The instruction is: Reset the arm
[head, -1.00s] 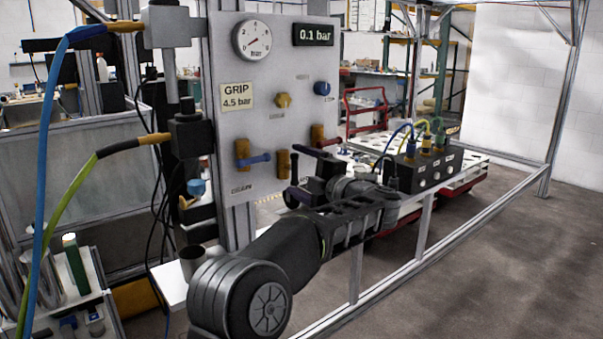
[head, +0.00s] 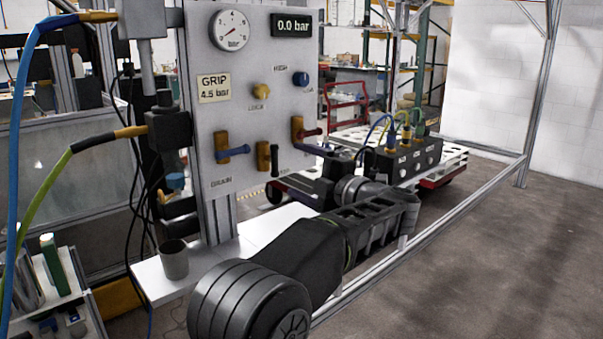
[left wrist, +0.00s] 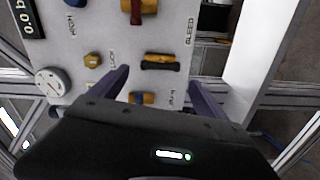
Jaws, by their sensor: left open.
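My left gripper (head: 293,168) is open and empty in front of the lower right part of the grey valve panel (head: 212,110). Its two purple fingers also show in the left wrist view (left wrist: 158,78), apart from each other and pointing at the panel. A valve with a black handle (left wrist: 160,64) lies just beyond the fingertips in that view. It also shows on the panel in the head view (head: 264,157). The blue-handled valve (head: 222,149) is to its left, and the red-handled valve (head: 298,128) is to its right. My right gripper is not in view.
The round gauge (head: 230,30) and the display reading 0.0 bar (head: 293,24) sit at the panel top. A grey cup (head: 173,259) stands on the white shelf below. A black connector box (head: 408,160) with hoses stands to the right. A metal rail (head: 440,233) runs alongside my arm.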

